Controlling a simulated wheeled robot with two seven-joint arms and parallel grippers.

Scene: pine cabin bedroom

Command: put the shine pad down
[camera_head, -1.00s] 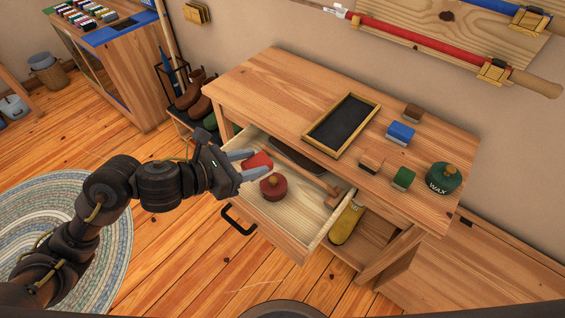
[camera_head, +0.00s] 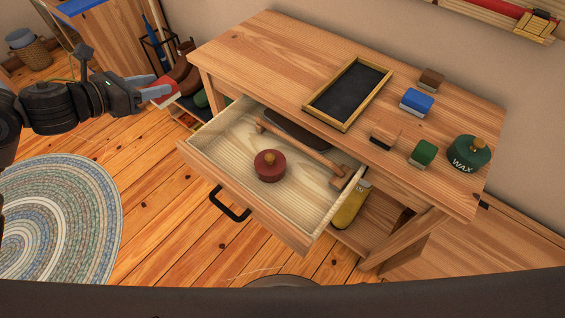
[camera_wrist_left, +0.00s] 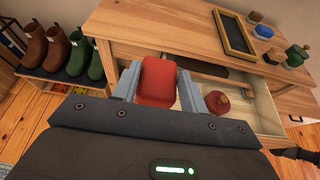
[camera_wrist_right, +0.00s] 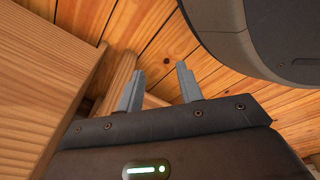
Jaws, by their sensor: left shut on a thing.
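My left gripper (camera_head: 160,91) is shut on a red pad (camera_head: 166,98), which I take to be the shine pad. It holds the pad in the air left of the table, in front of the shoe rack. In the left wrist view the red pad (camera_wrist_left: 157,82) sits between both fingers. My right gripper (camera_wrist_right: 160,84) shows only in its wrist view, with its fingers apart and nothing between them.
The wooden table (camera_head: 262,62) bears a dark wood-framed tray (camera_head: 345,93), several small blocks and a green wax tin (camera_head: 468,155). Its open drawer (camera_head: 222,138) holds a round red tin (camera_head: 269,167) and a wooden-handled tool. Boots (camera_wrist_left: 33,50) stand on the rack.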

